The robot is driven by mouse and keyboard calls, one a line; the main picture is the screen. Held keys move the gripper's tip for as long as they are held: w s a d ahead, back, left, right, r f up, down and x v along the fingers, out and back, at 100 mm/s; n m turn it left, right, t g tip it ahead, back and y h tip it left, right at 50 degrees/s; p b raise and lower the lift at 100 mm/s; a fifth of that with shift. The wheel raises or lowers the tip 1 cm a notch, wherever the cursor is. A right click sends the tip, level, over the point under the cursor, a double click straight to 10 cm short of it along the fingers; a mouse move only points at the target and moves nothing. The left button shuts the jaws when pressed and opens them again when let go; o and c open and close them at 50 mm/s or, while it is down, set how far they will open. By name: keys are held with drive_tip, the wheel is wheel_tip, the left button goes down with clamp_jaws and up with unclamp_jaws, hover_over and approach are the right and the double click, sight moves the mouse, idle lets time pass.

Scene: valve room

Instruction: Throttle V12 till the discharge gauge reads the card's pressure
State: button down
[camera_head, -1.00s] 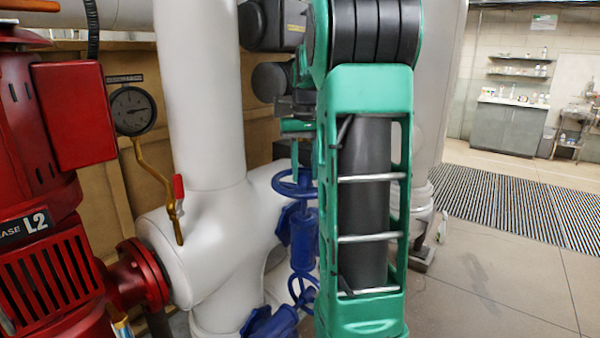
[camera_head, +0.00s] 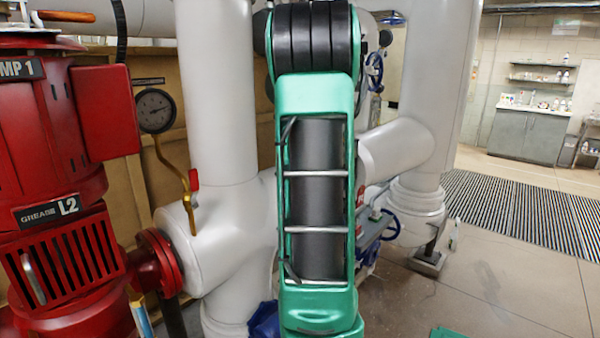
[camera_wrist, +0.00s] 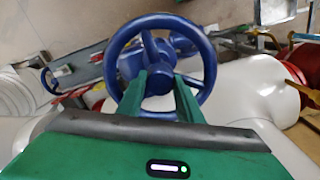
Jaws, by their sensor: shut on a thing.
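In the wrist view, a blue spoked handwheel (camera_wrist: 150,20) fills the upper middle. My gripper (camera_wrist: 159,78) has its two green fingers at the wheel's hub and spokes, shut on it. No V12 label is readable there. In the head view, my arm hides the gripper and this wheel. A blue valve part (camera_head: 264,320) shows low beside the arm. A round dial gauge (camera_head: 156,110) hangs on a brass tube with a red-handled cock; its reading is too small to make out. I see no pressure card.
A red pump (camera_head: 50,130) stands at the left, joined by a red flange (camera_head: 160,262) to thick white pipes (camera_head: 215,90). Other blue handwheels (camera_head: 390,225) (camera_head: 375,72) sit behind the arm. Open floor (camera_head: 490,265) and a ribbed mat (camera_head: 520,208) lie to the right.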

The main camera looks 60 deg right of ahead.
drive_tip(key=shift+w, duration=0.1)
drive_tip(key=c, duration=1.3)
unclamp_jaws()
drive_tip(key=shift+a, duration=0.15)
drive_tip(key=shift+o, duration=0.2)
drive_tip(key=shift+r, duration=0.15)
drive_tip(key=shift+r, duration=0.4)
wheel_tip(320, 180, up, 10)
drive_tip(key=shift+f, duration=0.2)
